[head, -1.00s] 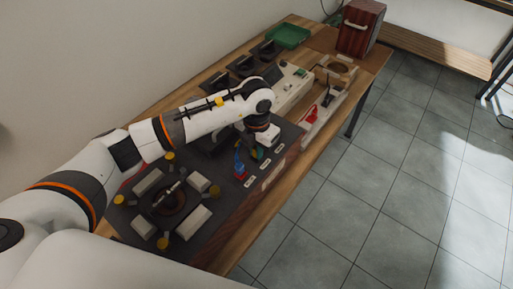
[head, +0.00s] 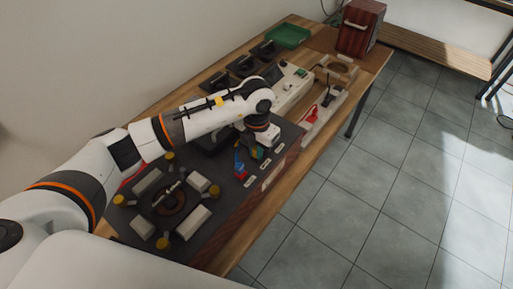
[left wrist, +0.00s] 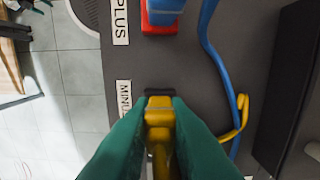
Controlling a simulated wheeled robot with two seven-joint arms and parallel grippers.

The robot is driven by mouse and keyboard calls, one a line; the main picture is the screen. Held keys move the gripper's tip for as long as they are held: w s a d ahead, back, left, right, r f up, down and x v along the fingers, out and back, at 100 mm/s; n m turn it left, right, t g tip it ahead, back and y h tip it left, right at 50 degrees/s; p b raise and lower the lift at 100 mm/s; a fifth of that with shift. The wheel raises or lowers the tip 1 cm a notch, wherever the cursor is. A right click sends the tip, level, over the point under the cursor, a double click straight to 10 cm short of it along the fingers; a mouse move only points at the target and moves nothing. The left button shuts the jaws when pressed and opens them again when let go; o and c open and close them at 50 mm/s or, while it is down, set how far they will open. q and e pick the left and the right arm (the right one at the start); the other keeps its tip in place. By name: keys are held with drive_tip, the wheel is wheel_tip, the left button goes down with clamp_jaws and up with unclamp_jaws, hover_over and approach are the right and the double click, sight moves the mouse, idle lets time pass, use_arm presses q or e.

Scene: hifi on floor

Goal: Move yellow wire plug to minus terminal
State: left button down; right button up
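The yellow wire plug (left wrist: 159,112) is between the green fingers of my left gripper (left wrist: 160,122) in the left wrist view. The fingers are shut on it. The plug's tip is at the dark minus terminal (left wrist: 157,93), beside the label that reads MINU, its end covered by a finger. I cannot tell whether the plug is inside the terminal or just above it. In the head view my left gripper (head: 258,153) is low over the board's near right edge, largely hidden by its wrist. My right gripper is not in view.
A blue plug (left wrist: 164,12) stands at the red plus terminal (left wrist: 158,29), close to my gripper. A blue wire (left wrist: 214,50) and a yellow wire (left wrist: 238,122) run beside it.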

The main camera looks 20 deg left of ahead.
use_arm(q)
drive_tip(key=c, duration=1.3)
unclamp_jaws()
wheel_tip(320, 180, up, 17)
drive_tip(key=shift+r, duration=0.1)
